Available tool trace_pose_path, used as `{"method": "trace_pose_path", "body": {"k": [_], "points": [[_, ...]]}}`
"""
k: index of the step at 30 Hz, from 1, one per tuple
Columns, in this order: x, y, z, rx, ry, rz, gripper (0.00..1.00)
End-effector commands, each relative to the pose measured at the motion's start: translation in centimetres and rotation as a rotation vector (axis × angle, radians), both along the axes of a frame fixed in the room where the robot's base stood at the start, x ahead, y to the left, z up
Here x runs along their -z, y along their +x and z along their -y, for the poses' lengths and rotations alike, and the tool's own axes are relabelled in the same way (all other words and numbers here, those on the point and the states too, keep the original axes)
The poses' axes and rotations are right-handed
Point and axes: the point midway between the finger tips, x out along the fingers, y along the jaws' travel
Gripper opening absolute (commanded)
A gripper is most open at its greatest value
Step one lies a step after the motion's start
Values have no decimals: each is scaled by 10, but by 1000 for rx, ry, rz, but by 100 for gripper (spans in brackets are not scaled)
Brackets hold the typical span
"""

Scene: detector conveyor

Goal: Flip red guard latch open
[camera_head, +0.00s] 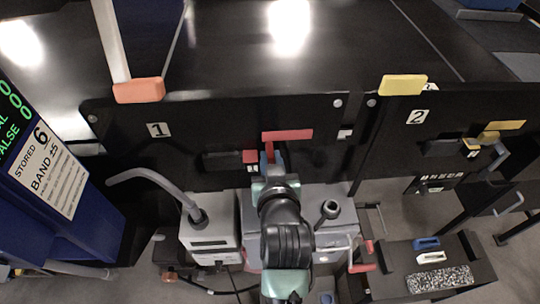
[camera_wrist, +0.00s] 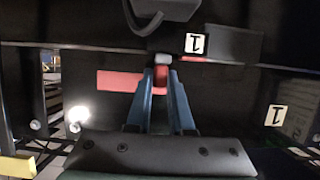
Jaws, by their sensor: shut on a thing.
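The red guard latch shows on the black panel marked 1 as a flat red bar (camera_head: 287,135) with a short red stem below its left end. In the wrist view its red bar (camera_wrist: 115,80) extends left from the fingertips. My gripper (camera_head: 269,156) is in front of the panel, at the stem. In the wrist view, the blue fingers of my gripper (camera_wrist: 161,80) are close together with a small red piece between their tips, so it is shut on the latch. The fingertips hide part of the stem.
A black block (camera_head: 222,160) with a small red end sits just left of my gripper. Panel 2, with a yellow handle (camera_head: 404,85), stands to the right. A grey box with a bent hose (camera_head: 150,175) is below left. A tray (camera_head: 437,275) lies lower right.

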Motion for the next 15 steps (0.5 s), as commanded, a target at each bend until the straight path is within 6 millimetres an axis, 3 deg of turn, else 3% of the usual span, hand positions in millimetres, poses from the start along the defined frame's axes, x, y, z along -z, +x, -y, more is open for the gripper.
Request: {"method": "trace_pose_path", "body": {"k": [11,12,13,15], "points": [[-1,0,0,-2,0,3,0],[-1,0,0,-2,0,3,27],[-1,0,0,-2,0,2,32],[-1,0,0,-2,0,2,32]]}}
